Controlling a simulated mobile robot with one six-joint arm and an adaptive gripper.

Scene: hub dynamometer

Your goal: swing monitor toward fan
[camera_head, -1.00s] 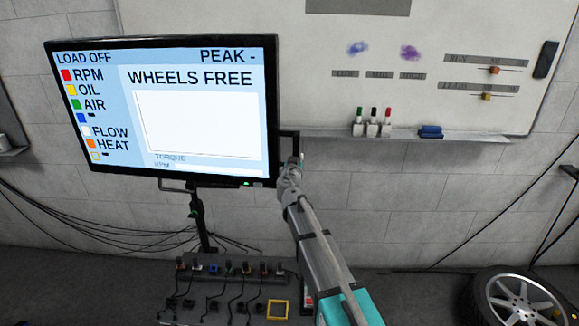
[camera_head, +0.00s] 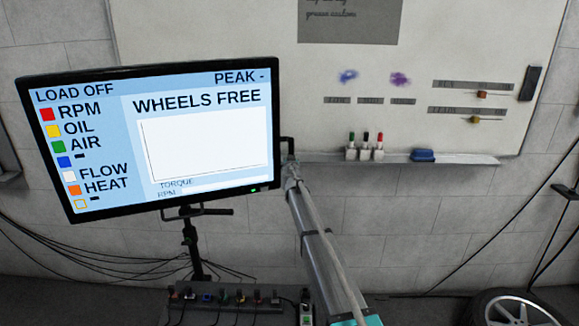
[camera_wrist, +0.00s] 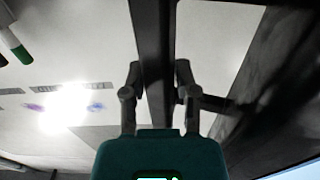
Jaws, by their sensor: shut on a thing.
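The monitor (camera_head: 200,135) stands at the left in the head view, its lit screen facing me and reading "WHEELS FREE". It sits on a dark post (camera_head: 190,248). A dark upright handle (camera_head: 289,146) shows at its right edge. My gripper (camera_head: 291,172) is at this handle. In the wrist view, the gripper's fingers (camera_wrist: 157,75) are on either side of a dark bar (camera_wrist: 153,45) and shut on it. Part of the monitor (camera_wrist: 300,172) shows at the lower right there. I see no fan in either view.
A whiteboard (camera_head: 420,60) with a marker ledge (camera_head: 460,160) is on the wall behind. Cables (camera_head: 60,240) run along the wall at the left. A panel of plugs (camera_head: 235,300) is below the monitor. A wheel (camera_head: 515,310) lies at the lower right.

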